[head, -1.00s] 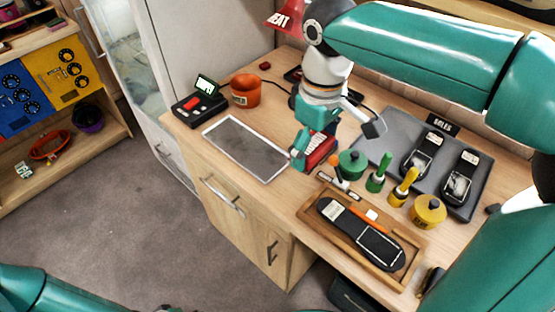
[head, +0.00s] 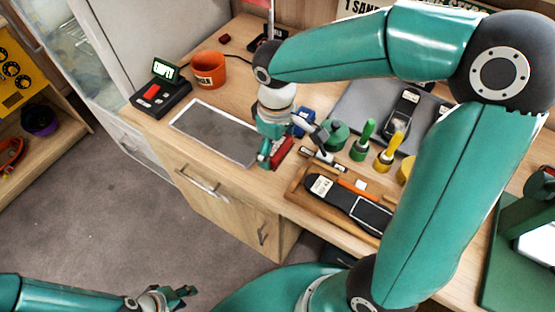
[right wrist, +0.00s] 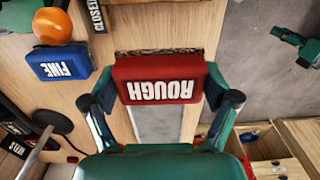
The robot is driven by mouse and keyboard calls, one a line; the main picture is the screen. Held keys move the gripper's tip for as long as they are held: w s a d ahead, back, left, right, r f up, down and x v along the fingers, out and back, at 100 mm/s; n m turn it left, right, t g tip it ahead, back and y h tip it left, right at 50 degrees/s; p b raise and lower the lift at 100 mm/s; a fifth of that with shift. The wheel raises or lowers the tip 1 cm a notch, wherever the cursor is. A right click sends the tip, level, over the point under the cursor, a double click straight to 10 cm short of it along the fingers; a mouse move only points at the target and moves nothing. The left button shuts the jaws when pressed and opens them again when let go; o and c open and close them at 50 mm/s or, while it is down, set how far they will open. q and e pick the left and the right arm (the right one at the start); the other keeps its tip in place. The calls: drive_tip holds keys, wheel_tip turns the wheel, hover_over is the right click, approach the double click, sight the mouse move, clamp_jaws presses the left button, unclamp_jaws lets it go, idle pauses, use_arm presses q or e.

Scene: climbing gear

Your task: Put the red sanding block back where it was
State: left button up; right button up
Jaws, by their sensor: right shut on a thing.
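The red sanding block (head: 281,152), marked ROUGH, is gripped between the fingers of my right gripper (head: 268,156). It also shows in the right wrist view (right wrist: 160,80), with a finger at each end. In the head view it is just right of the grey panel (head: 215,132), near the bench's front edge; whether it touches the bench I cannot tell. A blue block (head: 304,122), marked FINE in the right wrist view (right wrist: 60,62), is behind it. My left gripper (head: 172,297) is low in the head view, away from the bench, empty with fingers apart.
The green pot (head: 335,134), green-handled tool (head: 362,140) and yellow-handled tool (head: 389,152) stand right of the red block. A wooden tray (head: 300,190) holds a black shoe sole (head: 345,202). An orange pot (head: 208,70) and black device (head: 160,97) are at the back left.

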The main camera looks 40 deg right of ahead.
sight(276, 145)
drive_tip(key=shift+f, duration=3.1)
drive_tip(key=shift+f, duration=0.15)
drive_tip(key=o, duration=1)
drive_tip(key=shift+r, duration=0.2)
wheel_tip(276, 145, up, 11)
drive_tip(key=shift+f, duration=0.15)
drive_tip(key=shift+r, duration=0.65)
